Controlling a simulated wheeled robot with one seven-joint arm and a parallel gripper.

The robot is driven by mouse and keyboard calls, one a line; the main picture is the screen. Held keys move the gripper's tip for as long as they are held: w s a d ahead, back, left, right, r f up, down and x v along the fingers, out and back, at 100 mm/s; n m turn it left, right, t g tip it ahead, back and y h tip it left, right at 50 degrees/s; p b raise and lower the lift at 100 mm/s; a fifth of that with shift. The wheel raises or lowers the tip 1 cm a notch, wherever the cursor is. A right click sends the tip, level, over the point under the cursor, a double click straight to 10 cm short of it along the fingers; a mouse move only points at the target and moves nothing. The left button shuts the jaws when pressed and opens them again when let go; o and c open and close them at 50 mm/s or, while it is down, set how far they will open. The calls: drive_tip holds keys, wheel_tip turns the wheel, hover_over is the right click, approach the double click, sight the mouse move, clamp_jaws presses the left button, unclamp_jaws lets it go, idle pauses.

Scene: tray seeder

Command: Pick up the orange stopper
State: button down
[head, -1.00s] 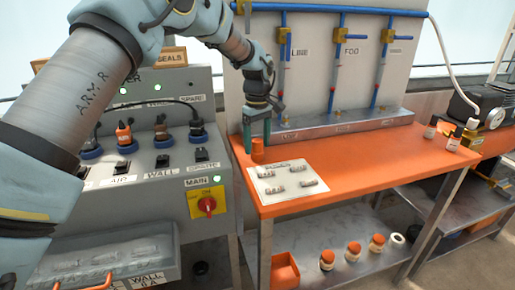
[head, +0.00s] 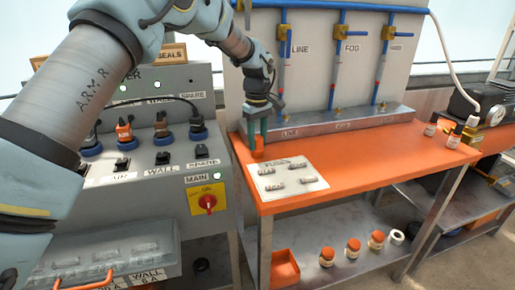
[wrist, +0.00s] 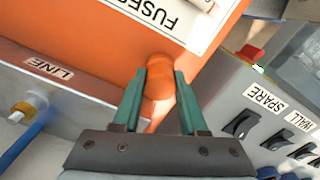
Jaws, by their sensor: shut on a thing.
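The orange stopper (head: 257,153) stands on the orange bench top at its left end, beside the white fuse board. My gripper (head: 257,138) points down over it, with its green fingers on either side of the stopper. In the wrist view the stopper (wrist: 158,78) sits between the two green fingertips (wrist: 160,88), and the gripper is shut on it. Its lower part is hard to tell from the bench of the same colour.
The white fuse board (head: 286,179) with several fuses lies just right of the stopper. The grey control panel (head: 165,150) with plugs and switches stands close on the left. A metal ledge (head: 345,119) runs behind.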

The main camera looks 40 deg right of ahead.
sight(257, 137)
drive_tip(key=shift+r, duration=0.1)
wheel_tip(257, 137, up, 9)
drive_tip(key=shift+r+b, duration=0.1)
drive_tip(key=shift+b, duration=0.9)
drive_tip(key=shift+r, duration=0.3)
